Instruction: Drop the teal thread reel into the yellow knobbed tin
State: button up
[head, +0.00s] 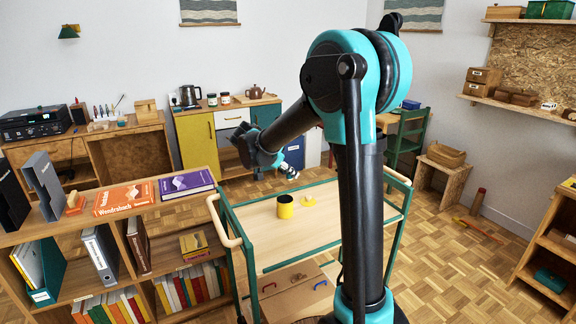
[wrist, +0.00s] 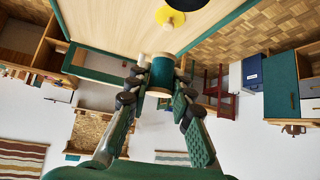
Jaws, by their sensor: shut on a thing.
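The teal thread reel (wrist: 162,74) has pale wooden ends and sits between my fingertips in the wrist view. My gripper (wrist: 160,82) is shut on it. In the head view my gripper (head: 284,172) hangs in the air above the trolley top, and the reel is too small there to make out clearly. The yellow tin (head: 286,210) stands upright and open on the trolley, below my gripper. Its yellow knobbed lid (head: 308,200) lies apart, just right of it. In the wrist view the lid (wrist: 170,18) shows near the top edge, beside a dark round shape, probably the tin's mouth, cut by the frame.
The trolley (head: 262,222) has a pale wooden top, green frame and wooden handles; its top is otherwise clear around the tin and lid. A bookshelf (head: 140,215) with books and binders stands close on the left. A cabinet (head: 197,140) stands behind.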

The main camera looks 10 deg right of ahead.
jog(key=shift+f, duration=2.6)
jog(key=o, duration=1)
jog(key=shift+c, duration=0.2)
jog(key=v, duration=1.2)
jog(key=s+d+f+n+g+y, duration=0.2)
jog(key=s+d+f+n+y, duration=0.25)
jog(key=s+d+f, duration=0.65)
jog(key=s+f+n+y, duration=0.1)
jog(key=s+f+n, duration=0.2)
jog(key=s, duration=0.4)
jog(key=s+f+n+t+y, duration=0.1)
jog(key=s+f+n+y, duration=0.1)
jog(key=s, duration=0.5)
jog(key=shift+s+f+n, duration=0.35)
jog(key=shift+f+n, duration=0.5)
jog(key=shift+n, duration=0.1)
